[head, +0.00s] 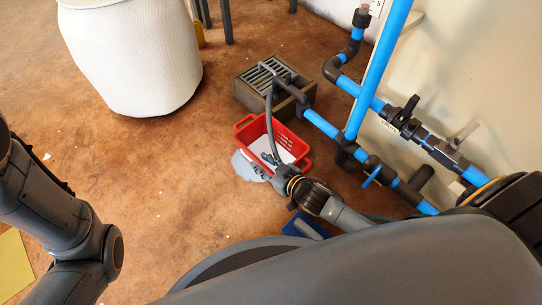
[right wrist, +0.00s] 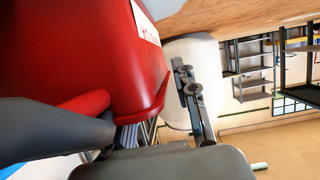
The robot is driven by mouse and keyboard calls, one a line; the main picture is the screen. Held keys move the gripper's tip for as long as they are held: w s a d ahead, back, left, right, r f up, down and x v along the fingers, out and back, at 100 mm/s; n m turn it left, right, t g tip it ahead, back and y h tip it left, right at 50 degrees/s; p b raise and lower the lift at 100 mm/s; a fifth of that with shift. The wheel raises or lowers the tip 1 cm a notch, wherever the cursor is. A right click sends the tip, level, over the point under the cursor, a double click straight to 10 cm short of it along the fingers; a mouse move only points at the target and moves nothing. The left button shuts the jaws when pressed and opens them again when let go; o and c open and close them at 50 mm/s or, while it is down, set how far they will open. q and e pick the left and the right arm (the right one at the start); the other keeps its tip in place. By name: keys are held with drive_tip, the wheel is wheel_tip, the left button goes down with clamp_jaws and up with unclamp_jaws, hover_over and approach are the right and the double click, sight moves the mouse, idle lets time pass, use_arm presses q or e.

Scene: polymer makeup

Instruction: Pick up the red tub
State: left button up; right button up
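The red tub (head: 288,134) stands on the brown floor in the middle of the head view, with pale content inside and white lettering on its wall. In the right wrist view the tub (right wrist: 80,45) fills the upper left, close to the camera, with a red handle or rim piece low on it. My right gripper (head: 264,165) is at the tub's near left side. In the wrist view its fingers look spread apart; I cannot tell whether either touches the tub. My left arm shows at the left of the head view, but its gripper is out of view.
A grey box with a slatted grate (head: 262,78) stands behind the tub. Blue pipes with dark fittings (head: 378,75) run along the right wall. A large white container (head: 130,55) is at upper left. A pale patch (head: 246,167) lies left of the tub. Left floor is mostly clear.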

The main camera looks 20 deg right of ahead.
drive_tip(key=shift+w+a+f, duration=0.15)
drive_tip(key=shift+w+f, duration=0.05)
drive_tip(key=shift+w, duration=0.25)
clamp_jaws()
drive_tip(key=shift+r, duration=0.1)
